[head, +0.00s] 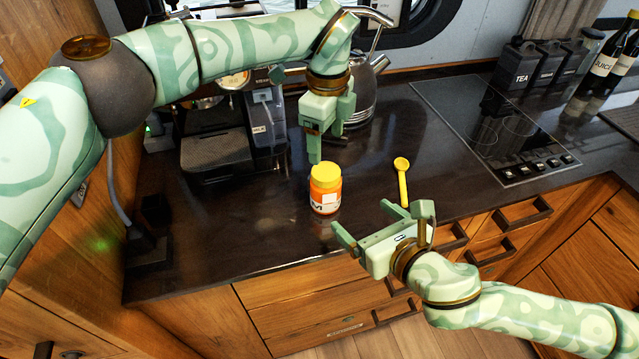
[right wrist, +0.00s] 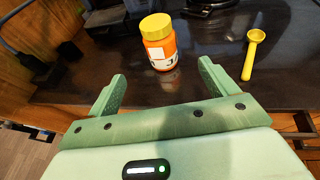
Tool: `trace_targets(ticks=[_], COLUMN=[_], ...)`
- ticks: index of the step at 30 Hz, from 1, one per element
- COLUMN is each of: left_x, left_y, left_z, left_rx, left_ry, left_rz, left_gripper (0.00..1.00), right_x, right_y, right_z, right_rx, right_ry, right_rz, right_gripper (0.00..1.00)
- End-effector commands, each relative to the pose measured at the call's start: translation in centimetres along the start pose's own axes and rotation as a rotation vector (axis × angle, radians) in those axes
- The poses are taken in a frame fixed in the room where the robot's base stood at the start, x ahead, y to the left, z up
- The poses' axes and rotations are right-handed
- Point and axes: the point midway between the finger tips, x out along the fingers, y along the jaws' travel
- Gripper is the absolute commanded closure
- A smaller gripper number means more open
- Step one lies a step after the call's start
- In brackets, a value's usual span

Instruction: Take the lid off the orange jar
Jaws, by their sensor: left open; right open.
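The orange jar (head: 325,195) stands upright on the dark counter near its front edge, with a white label on its side. Its yellow lid (head: 325,174) sits on top. My left gripper (head: 318,145) is open and points down above and just behind the lid, apart from it. My right gripper (head: 382,222) is open and empty in front of the counter edge, to the right of the jar. In the right wrist view the jar (right wrist: 160,48) and lid (right wrist: 155,27) are ahead of the open fingers (right wrist: 160,85), not between them.
A yellow scoop (head: 402,180) lies on the counter right of the jar. A coffee machine (head: 235,130) stands behind left, and a kettle (head: 362,95) behind. A cooktop (head: 495,125), canisters (head: 540,65) and bottles (head: 605,60) are at the right. Counter beside the jar is clear.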

Motion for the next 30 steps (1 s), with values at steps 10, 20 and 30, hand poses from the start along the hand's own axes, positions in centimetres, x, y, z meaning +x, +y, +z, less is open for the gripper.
trace_targets(ticks=[10,20,30], left_x=[0.0,0.0,0.0], left_y=[0.0,0.0,0.0], left_z=[0.1,0.0,0.0], left_rx=[-0.002,-0.001,-0.001], left_ry=[-0.003,-0.002,-0.002], left_rz=[0.000,0.000,0.000], left_gripper=[0.28,0.28,0.28], right_x=[6.4,13.5,16.0], right_y=[0.1,0.1,0.1], right_z=[0.1,0.1,0.0], right_rx=[-0.002,-0.002,-0.001], right_ry=[-0.001,0.000,0.001], right_rz=[0.001,0.000,0.002], right_gripper=[0.15,0.15,0.15])
